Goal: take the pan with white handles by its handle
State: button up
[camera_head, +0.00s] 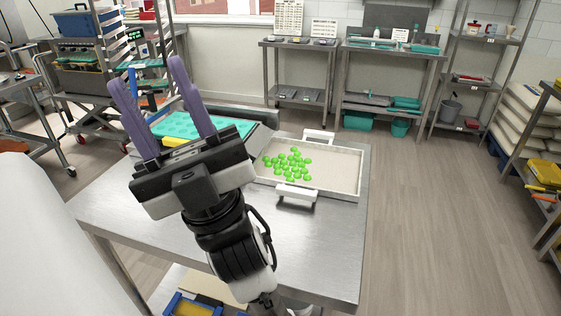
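The pan with white handles (335,174) is a shallow rectangular tray on the steel table. One white handle (296,193) is on its near side and another (318,136) on its far side. Several green gummies (287,164) lie in its left part. My gripper (146,78) is open and empty, with its purple fingers pointing up and away, spread apart. It is above the table's left part, left of the pan and apart from both handles. My gripper body hides part of the table near the pan's left end.
A teal mould tray (178,126) on a dark unit stands behind my gripper, left of the pan. The steel table (325,240) is bare in front of the pan. Shelves and carts line the back; the floor (430,220) to the right is clear.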

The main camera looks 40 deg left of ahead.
aim_at(303, 169)
jog(key=i+l+u, duration=0.15)
jog(key=l+u, duration=0.3)
jog(key=i+l+u, duration=0.1)
jog(key=l+u, duration=0.15)
jog(key=u, duration=0.2)
jog(key=l+u, duration=0.3)
jog(key=l, duration=0.15)
jog(key=l+u, duration=0.25)
jog(key=l, duration=0.2)
jog(key=i, duration=0.6)
jog(key=u, duration=0.05)
